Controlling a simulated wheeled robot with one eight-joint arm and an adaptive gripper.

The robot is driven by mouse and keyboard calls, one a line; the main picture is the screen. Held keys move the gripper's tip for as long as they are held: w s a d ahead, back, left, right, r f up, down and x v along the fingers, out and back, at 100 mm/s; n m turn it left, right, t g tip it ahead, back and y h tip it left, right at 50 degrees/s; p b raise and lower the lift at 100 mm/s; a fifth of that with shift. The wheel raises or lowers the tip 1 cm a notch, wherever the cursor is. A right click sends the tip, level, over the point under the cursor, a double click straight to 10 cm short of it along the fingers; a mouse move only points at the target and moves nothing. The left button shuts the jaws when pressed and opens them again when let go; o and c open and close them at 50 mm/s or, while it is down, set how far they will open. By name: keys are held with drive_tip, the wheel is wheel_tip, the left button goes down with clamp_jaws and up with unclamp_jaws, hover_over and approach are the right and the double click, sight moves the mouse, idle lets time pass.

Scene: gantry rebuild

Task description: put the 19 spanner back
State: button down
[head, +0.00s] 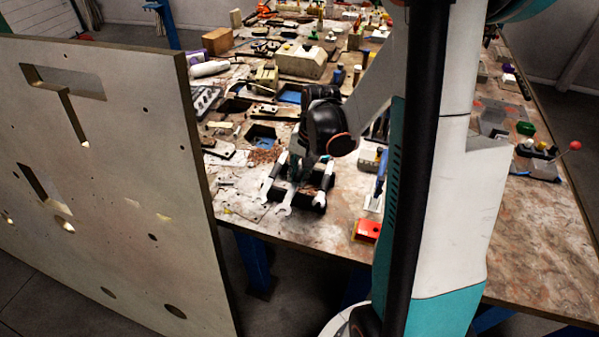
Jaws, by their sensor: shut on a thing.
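My gripper (299,172) points down over a dark rack (305,194) near the front edge of the cluttered workbench, below my dark wrist. Several silver spanners are at the rack, with open jaws towards the bench edge. One spanner (269,185) is at the left, one (286,200) in the middle and one (322,188) at the right. The middle spanner runs up under my gripper, and my gripper appears shut on it. Its far end is hidden by the fingers. Size marks are too small to read, so I cannot tell which is the 19 spanner.
A large upright panel (100,180) with cut-outs stands at the left, close to the bench. A red and yellow block (367,231) sits at the bench edge right of the rack. My arm hides part of the bench. The bench's front right (540,250) is clear.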

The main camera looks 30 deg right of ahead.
drive_tip(key=shift+f+b, duration=0.35)
drive_tip(key=shift+f, duration=0.1)
idle(0.3)
drive_tip(key=c, duration=1.4)
unclamp_jaws()
wheel_tip(320, 180, up, 12)
drive_tip(key=s+d, duration=0.1)
drive_tip(key=shift+s+d, duration=0.2)
drive_tip(key=shift+s, duration=0.2)
